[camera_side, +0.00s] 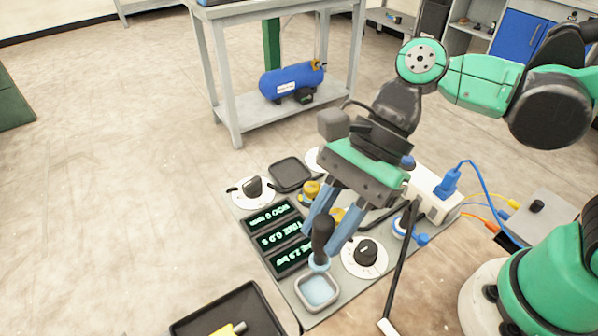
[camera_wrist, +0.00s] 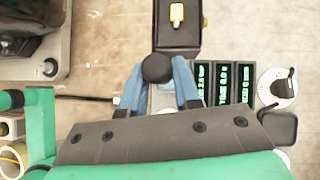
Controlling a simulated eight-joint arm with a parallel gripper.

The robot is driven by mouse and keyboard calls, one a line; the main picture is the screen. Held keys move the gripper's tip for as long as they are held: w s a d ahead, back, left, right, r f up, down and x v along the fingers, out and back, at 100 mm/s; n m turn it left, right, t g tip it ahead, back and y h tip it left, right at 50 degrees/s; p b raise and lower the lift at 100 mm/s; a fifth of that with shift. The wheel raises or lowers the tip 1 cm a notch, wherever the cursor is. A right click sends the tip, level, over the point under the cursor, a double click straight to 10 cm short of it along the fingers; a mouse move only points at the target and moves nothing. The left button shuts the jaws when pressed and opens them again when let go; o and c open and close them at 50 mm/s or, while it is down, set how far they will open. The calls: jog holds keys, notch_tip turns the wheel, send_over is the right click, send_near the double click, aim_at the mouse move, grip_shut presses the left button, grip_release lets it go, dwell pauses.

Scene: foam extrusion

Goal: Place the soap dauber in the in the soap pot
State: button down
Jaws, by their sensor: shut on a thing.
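The soap dauber (camera_side: 322,236) has a dark handle and a light blue lower end, and stands roughly upright between my fingers. My gripper (camera_side: 325,240) is shut on it. In the wrist view its round dark top (camera_wrist: 157,68) shows between the two blue fingertips, and the rest of it is hidden. The soap pot (camera_side: 318,291) is a small grey square dish with pale blue contents, at the near corner of the panel. The dauber's lower end is just above or at the pot's far edge; I cannot tell whether they touch.
A panel with green displays (camera_side: 284,238) and dials, including a black knob (camera_side: 366,251), lies around the pot. A black tray (camera_side: 230,314) holding a yellow item is at the front. A white box with cables (camera_side: 434,194) stands at right.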

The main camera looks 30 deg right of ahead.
aim_at(325, 263)
jog(key=shift+f, duration=3.85)
jog(key=shift+f, duration=0.15)
jog(key=c, duration=0.6)
grip_release()
